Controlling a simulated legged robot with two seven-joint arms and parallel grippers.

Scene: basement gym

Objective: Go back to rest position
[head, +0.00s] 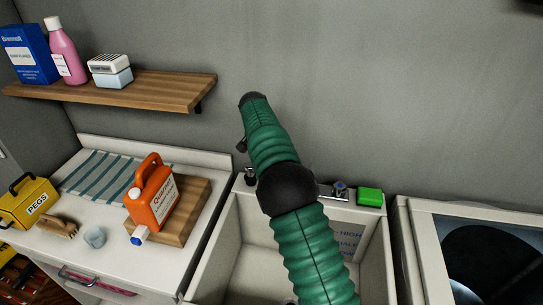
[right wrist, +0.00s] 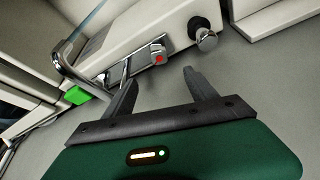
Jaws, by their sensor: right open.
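My right arm, green and ribbed with black joints, reaches up over the sink from the bottom of the head view. Its gripper is mostly hidden behind the arm there; only a dark bit shows at the arm's left side. In the right wrist view my right gripper (right wrist: 158,76) is open, with nothing between its two dark fingers. The tap (right wrist: 95,70) and its red-marked knob (right wrist: 159,57) lie beyond the fingers. I cannot tell how far off they are. My left gripper is in neither view.
The white sink (head: 233,245) lies under my arm, with a green sponge (head: 369,196) on its back ledge. Left on the counter stand an orange jug (head: 150,200) on a wooden board (head: 190,215) and a yellow pegs box (head: 30,203). A wooden shelf (head: 150,90) juts from the wall.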

